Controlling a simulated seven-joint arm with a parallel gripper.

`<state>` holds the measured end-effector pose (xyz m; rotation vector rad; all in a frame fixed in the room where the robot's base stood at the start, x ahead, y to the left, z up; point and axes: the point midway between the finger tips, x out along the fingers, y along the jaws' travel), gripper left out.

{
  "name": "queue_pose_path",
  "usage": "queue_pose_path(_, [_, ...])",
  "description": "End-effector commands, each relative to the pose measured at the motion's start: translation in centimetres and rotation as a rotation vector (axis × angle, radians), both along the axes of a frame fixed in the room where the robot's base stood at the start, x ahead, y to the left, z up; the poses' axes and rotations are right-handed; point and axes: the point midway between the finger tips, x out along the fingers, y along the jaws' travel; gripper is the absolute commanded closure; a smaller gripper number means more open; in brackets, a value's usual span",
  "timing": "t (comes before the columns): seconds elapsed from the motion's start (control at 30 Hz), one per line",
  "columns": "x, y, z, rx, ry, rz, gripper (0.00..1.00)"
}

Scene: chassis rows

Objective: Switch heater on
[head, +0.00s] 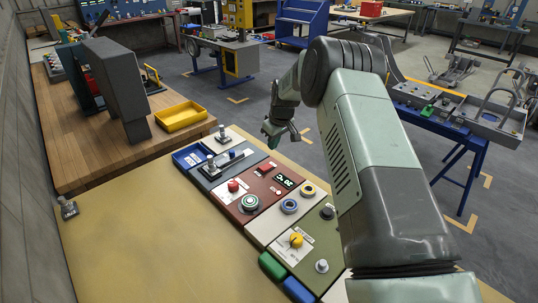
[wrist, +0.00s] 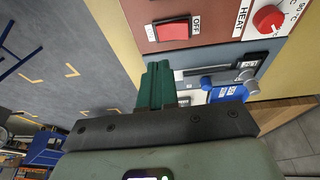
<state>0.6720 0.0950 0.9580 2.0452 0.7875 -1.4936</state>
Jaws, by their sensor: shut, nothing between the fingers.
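A maroon panel (head: 257,181) on the table carries a red knob (head: 233,186), a green-ringed dial and a lit display. A small red rocker switch (head: 266,169) sits near its far edge. In the wrist view the red rocker switch (wrist: 172,30) has an OFF label beside it. A HEAT label and the red knob (wrist: 268,18) are to its right. My gripper (head: 271,137) is shut and empty, beyond the panel's far edge. In the wrist view its green fingers (wrist: 158,78) are together, below the rocker in the picture and apart from it.
A blue-grey panel (head: 212,176) with a metal knob and blue parts adjoins the maroon one. A beige panel with round buttons lies on the other side. A yellow tray (head: 181,117) stands on the wooden bench.

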Motion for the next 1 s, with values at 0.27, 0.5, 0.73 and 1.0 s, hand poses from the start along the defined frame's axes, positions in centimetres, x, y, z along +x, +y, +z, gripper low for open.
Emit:
queue_pose_path(0.27, [-0.2,-1.8,4.8,-0.001,-0.001,0.000,1.00])
queue_pose_path(0.5, [-0.4,-2.2,5.9,0.000,0.001,0.000,1.00])
queue_pose_path(0.73, [-0.4,-2.2,5.9,0.000,0.001,0.001,1.00])
queue_pose_path(1.0, [-2.3,-2.7,11.8,-0.013,-0.021,-0.037,1.00])
